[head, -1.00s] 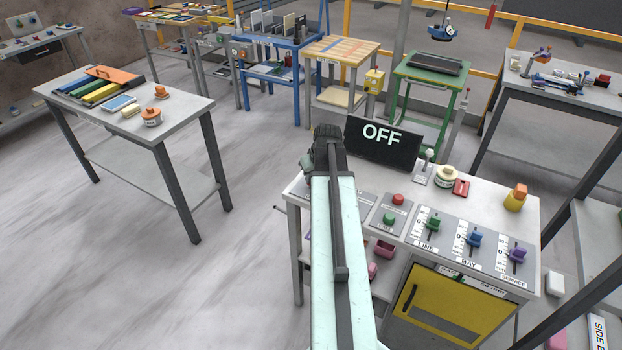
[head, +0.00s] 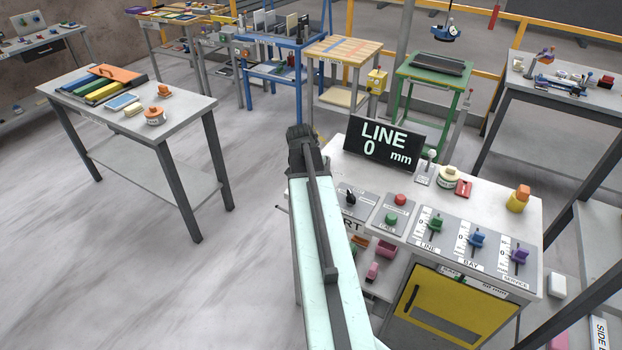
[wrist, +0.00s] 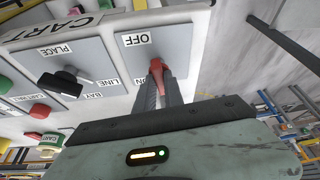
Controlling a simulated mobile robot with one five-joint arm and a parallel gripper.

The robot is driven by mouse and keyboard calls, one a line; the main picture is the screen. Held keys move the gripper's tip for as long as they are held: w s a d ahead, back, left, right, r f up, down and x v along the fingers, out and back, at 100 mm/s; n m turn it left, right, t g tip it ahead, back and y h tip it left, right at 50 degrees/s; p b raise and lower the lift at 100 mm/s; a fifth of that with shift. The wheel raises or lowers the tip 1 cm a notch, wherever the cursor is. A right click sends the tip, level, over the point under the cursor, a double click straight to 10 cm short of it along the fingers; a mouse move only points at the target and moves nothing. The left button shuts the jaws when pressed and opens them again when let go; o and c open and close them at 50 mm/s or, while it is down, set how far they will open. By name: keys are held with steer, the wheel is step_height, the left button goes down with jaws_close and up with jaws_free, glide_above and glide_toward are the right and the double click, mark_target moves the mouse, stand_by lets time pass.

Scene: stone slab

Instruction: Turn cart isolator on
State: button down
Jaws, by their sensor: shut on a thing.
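In the wrist view, the cart isolator (wrist: 157,65) is a red handle on a grey plate (wrist: 125,52) marked OFF, with an ON label partly visible to the lower left. My gripper (wrist: 161,80) is shut on the red handle, one dark finger on each side. The fingers cover part of the handle, so its exact angle is hard to tell. In the head view, my arm hides the isolator and the gripper's fingertips. The cart's display (head: 385,146) reads LINE 0 mm.
A black selector (head: 350,198), a red button (head: 400,199), a green button (head: 391,219) and green (head: 436,225), blue (head: 477,239) and purple (head: 519,256) sliders sit on the cart top. A yellow door (head: 455,305) is below. Open floor lies left of the cart.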

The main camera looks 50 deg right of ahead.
steer(key=shift+d+m, duration=0.15)
steer(key=shift+m, duration=0.45)
steer(key=shift+s+g, duration=0.1)
steer(key=shift+g, duration=0.2)
steer(key=c, duration=1.4)
jaws_free()
steer(key=shift+c, duration=0.2)
steer(key=shift+r, duration=0.1)
steer(key=p+v, duration=0.7)
steer(key=shift+a+r, duration=0.3)
